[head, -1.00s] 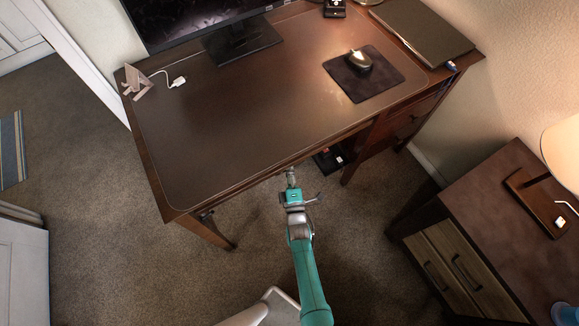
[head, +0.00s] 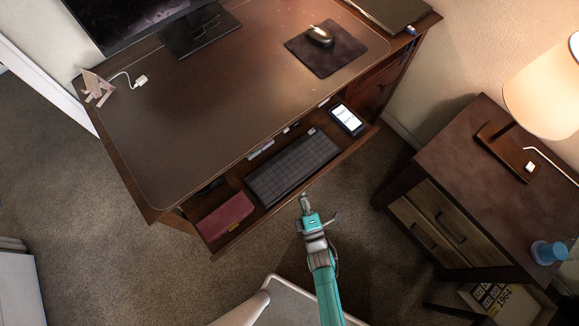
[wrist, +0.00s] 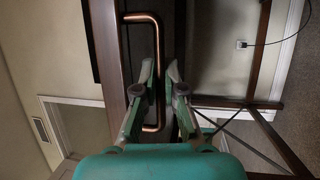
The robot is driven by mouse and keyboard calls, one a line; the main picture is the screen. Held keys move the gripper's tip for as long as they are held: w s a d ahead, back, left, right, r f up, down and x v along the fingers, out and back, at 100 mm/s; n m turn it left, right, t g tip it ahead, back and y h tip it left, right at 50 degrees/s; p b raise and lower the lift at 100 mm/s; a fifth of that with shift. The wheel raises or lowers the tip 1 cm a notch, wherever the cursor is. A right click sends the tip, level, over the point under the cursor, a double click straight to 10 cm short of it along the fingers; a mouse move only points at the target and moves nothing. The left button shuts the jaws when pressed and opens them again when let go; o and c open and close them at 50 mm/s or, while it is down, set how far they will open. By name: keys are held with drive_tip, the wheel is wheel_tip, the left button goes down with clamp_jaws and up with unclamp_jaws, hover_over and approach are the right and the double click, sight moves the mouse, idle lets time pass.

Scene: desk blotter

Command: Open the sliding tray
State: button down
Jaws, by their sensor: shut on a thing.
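The sliding tray (head: 345,155) is pulled out from under the front of the brown desk. It holds a dark keyboard (head: 293,168), a dark red case (head: 225,216) at the left and a phone with a lit screen (head: 346,119) at the right. In the wrist view a copper-coloured bar handle (wrist: 159,50) is on the tray's front (wrist: 112,70). My gripper (wrist: 160,75) has its fingers on either side of the bar, shut on it. In the head view my gripper (head: 304,202) is at the middle of the tray front, where the handle is hard to see.
The desk top (head: 215,100) carries a monitor (head: 140,20), a mouse (head: 320,35) on a dark pad and a white cable. A nightstand (head: 470,180) with a lamp (head: 545,85) stands at the right. Carpeted floor (head: 120,260) is clear at the left.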

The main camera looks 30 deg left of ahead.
drive_tip(key=shift+s+d, duration=0.4)
drive_tip(key=shift+d, duration=0.5)
drive_tip(key=shift+s+d, duration=0.35)
drive_tip(key=shift+d, duration=0.55)
drive_tip(key=shift+s+d, duration=0.4)
drive_tip(key=shift+d, duration=0.5)
drive_tip(key=c, duration=1.5)
unclamp_jaws()
drive_tip(key=shift+c, duration=0.2)
drive_tip(key=v, duration=1.2)
